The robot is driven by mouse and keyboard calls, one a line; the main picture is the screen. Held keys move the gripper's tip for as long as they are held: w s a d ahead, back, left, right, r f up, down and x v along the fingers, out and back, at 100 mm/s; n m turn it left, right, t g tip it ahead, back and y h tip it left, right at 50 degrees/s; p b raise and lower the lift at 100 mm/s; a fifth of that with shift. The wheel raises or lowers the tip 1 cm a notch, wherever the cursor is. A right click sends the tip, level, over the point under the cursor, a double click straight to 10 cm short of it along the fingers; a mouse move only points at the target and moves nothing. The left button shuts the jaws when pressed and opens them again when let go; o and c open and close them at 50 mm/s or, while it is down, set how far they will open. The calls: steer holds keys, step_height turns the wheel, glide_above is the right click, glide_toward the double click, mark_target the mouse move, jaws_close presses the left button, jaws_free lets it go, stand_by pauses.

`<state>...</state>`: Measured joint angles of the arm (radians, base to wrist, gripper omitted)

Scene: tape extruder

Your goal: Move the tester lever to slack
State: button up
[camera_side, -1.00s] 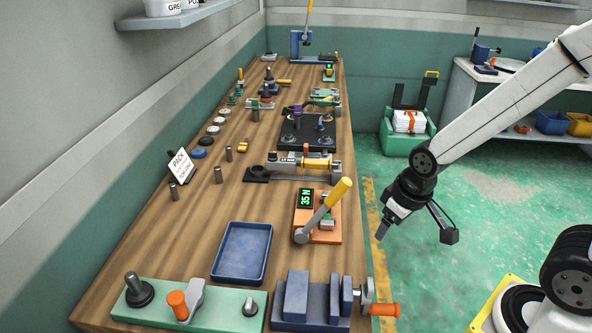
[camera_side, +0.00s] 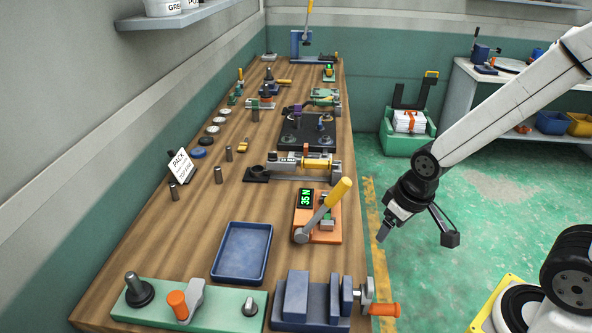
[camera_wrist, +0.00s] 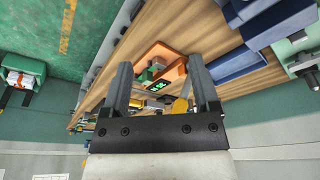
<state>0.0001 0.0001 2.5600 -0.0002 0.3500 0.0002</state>
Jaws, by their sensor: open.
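The tester (camera_side: 329,228) is an orange box on the bench with a green display reading 35 N. Its lever (camera_side: 325,208) has a grey arm and a yellow grip and slants up to the right. In the wrist view the tester (camera_wrist: 172,58) shows beyond and between my fingers, with the yellow grip (camera_wrist: 180,107) near the right finger. My gripper (camera_side: 414,240) hangs off the bench's right edge, to the right of the tester and apart from it. In the wrist view my gripper (camera_wrist: 160,85) is open and empty.
A blue tray (camera_side: 268,265) lies left of the tester. A blue vise (camera_side: 312,298) with an orange handle stands in front of it. A brass-coloured cylinder device (camera_side: 312,163) lies behind it. A green plate with an orange knob (camera_side: 222,312) is at front left.

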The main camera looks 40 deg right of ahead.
steer(key=shift+s+d+f, duration=0.1)
steer(key=shift+d, duration=0.05)
steer(key=c, duration=0.9)
steer(key=shift+s+d+f+m+g, duration=0.2)
steer(key=shift+d+m+g, duration=0.1)
steer(key=shift+m, duration=0.3)
jaws_close()
steer(key=s+d+f+m+g+y, duration=0.25)
steer(key=m+y, duration=0.55)
steer(key=m, duration=0.6)
steer(key=w+d+r+m+t+y, duration=0.2)
steer(key=w+d+r+m+t, duration=0.2)
steer(key=d+m+t, duration=0.4)
steer(key=m+t, duration=0.3)
steer(key=shift+w+r+m, duration=0.25)
steer(key=shift+w+m, duration=0.15)
